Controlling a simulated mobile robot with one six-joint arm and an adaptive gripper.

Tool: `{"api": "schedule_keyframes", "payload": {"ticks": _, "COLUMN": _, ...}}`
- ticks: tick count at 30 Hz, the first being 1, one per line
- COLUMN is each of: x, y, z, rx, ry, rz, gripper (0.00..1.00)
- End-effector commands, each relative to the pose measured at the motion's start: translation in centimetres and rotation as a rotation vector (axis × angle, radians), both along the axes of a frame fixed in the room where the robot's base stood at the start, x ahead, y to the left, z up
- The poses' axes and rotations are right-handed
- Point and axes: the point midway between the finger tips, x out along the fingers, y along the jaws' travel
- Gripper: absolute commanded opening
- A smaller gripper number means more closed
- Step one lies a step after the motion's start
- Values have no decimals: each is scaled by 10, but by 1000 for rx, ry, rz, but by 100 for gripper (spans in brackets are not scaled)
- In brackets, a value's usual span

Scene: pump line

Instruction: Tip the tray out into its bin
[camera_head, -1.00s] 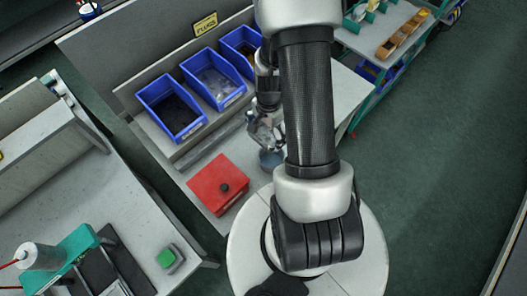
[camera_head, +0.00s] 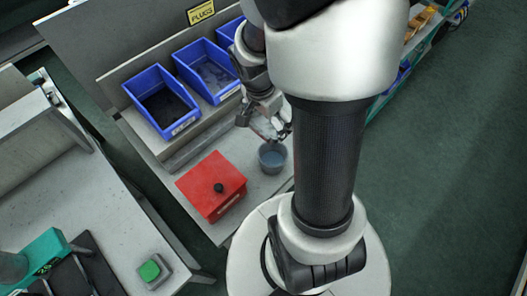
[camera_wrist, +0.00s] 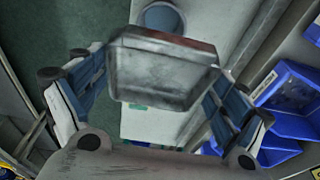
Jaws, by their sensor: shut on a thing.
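My gripper (camera_head: 268,128) is in front of the blue bins, just behind a small round grey-blue tub on the bench. In the wrist view its two blue-padded fingers (camera_wrist: 160,95) stand on either side of a grey, box-like tray (camera_wrist: 160,75) with a reddish-brown edge, and are shut on it. In the head view the tray is mostly hidden by the gripper. Blue bins stand in a row on a raised ledge: a left one (camera_head: 160,101) with dark contents and a middle one (camera_head: 208,70) with greyish contents. A third, behind my arm, is partly hidden.
The round tub (camera_head: 272,157) also shows past the tray in the wrist view (camera_wrist: 163,17). A yellow PLUGS sign (camera_head: 201,12) is behind the bins. Open floor (camera_head: 450,170) lies to the right.

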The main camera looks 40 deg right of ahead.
Motion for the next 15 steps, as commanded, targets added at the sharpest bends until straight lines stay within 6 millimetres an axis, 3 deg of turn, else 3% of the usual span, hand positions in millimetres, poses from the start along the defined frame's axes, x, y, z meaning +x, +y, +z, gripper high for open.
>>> {"api": "schedule_keyframes", "payload": {"ticks": 15, "x": 1, "y": 0, "z": 7, "rx": -194, "ry": -19, "rz": 3, "gripper": 64}}
